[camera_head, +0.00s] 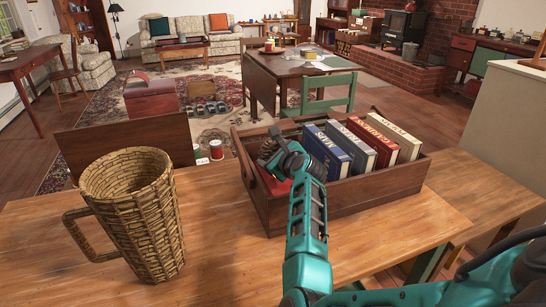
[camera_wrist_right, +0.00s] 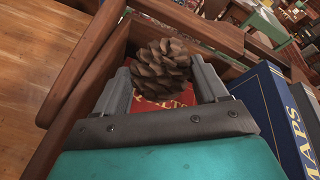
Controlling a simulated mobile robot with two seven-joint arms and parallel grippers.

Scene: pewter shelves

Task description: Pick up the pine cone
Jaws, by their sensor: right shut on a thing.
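The brown pine cone (camera_wrist_right: 162,68) sits between the two fingers of my right gripper (camera_wrist_right: 165,80) in the right wrist view. The gripper is shut on it, inside the left part of the wooden crate (camera_head: 352,204). A red book (camera_wrist_right: 152,104) lies flat under the cone; I cannot tell whether the cone touches it. In the head view my right gripper (camera_head: 274,152) reaches down into the crate, and the cone (camera_head: 267,148) is mostly hidden by the gripper. My left gripper is not in view.
Several upright books, a blue one (camera_head: 325,150) nearest, stand in the crate right of my gripper. A large wicker mug (camera_head: 132,215) stands left on the wooden table (camera_head: 225,268). The tabletop between mug and crate is clear.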

